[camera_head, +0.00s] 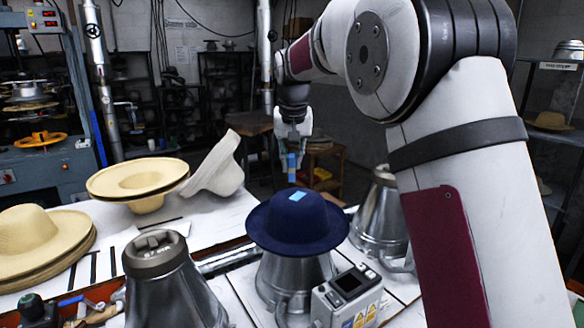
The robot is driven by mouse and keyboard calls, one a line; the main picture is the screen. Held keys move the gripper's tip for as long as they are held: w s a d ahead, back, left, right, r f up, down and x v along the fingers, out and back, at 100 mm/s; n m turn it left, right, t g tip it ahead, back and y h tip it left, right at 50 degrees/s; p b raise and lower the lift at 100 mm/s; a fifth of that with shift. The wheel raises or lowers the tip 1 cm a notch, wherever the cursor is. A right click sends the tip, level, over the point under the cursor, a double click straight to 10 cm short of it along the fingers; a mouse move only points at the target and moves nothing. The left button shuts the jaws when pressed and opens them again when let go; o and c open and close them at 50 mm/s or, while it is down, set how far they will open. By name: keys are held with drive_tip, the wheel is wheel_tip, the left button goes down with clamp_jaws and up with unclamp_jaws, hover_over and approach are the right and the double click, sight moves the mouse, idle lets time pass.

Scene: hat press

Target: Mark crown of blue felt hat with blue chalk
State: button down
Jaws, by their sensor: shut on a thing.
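The blue felt hat (300,225) sits upright on a metal hat block (288,275) at the middle of the table. A small light-blue patch (297,196) shows on top of its crown; I cannot tell if it is chalk or something else. My gripper (291,150) points down above and slightly left of the crown. It is shut on a light-blue stick, the blue chalk (291,166). The chalk's lower end appears apart from the hat, with a gap between them in the picture.
Straw hats (38,240) and a white hat (217,168) lie on the white table (212,214) at left. Metal forms stand front left (170,285) and right of the blue hat (376,220). A grey control box (346,298) is in front. A blue press (50,185) stands far left.

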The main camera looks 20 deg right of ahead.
drive_tip(key=shift+r, duration=0.2)
drive_tip(key=shift+r, duration=1.4)
